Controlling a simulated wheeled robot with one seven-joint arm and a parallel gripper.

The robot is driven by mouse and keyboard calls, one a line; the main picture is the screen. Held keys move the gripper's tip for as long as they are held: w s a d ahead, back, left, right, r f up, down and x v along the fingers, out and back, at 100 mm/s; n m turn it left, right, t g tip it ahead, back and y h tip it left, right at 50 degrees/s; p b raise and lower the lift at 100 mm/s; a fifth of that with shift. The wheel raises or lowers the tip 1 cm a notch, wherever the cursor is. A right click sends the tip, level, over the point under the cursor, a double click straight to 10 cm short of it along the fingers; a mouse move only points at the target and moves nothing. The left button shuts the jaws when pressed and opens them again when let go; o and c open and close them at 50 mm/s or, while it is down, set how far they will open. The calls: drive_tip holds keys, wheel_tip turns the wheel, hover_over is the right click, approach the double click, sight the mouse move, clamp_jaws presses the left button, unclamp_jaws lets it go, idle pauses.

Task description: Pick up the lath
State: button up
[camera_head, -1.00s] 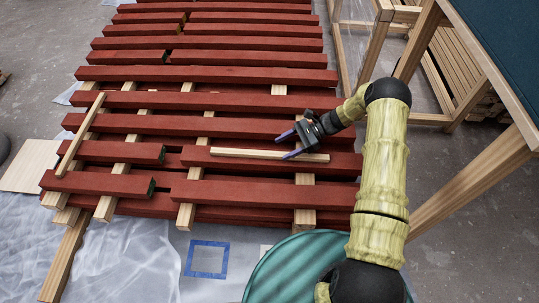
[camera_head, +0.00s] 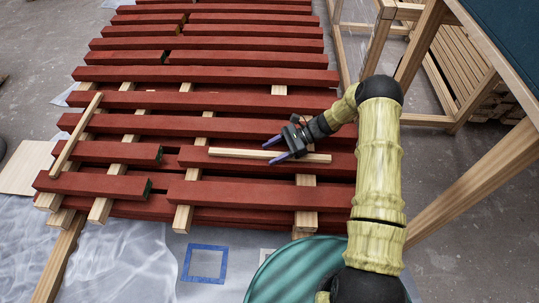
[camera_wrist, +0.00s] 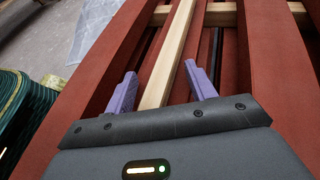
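A thin pale wooden lath (camera_head: 235,153) lies lengthwise on the red battens in the head view, on the right half of the rack. In the wrist view the lath (camera_wrist: 172,52) runs away from me between the two purple fingers. My gripper (camera_head: 275,149) is open above the lath, with one finger on each side of it. In the wrist view my gripper (camera_wrist: 160,92) shows a gap between each finger and the lath. Whether the fingertips reach down to its sides is hard to tell. A second pale lath (camera_head: 76,133) lies slanted across the battens at the left.
Red battens (camera_head: 205,75) lie in rows on pale crosspieces, with dark gaps between. A teal ribbed round object (camera_head: 290,266) stands at the front. A wooden frame (camera_head: 480,175) with a dark top is at the right. Plastic sheeting with a blue tape square (camera_head: 205,263) covers the floor in front.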

sight(274, 152)
drive_tip(key=c, duration=0.8)
drive_tip(key=shift+r, duration=0.1)
drive_tip(key=shift+r+p, duration=0.4)
drive_tip(key=shift+c, duration=1.1)
wheel_tip(274, 152, up, 9)
drive_tip(key=p, duration=0.5)
clamp_jaws()
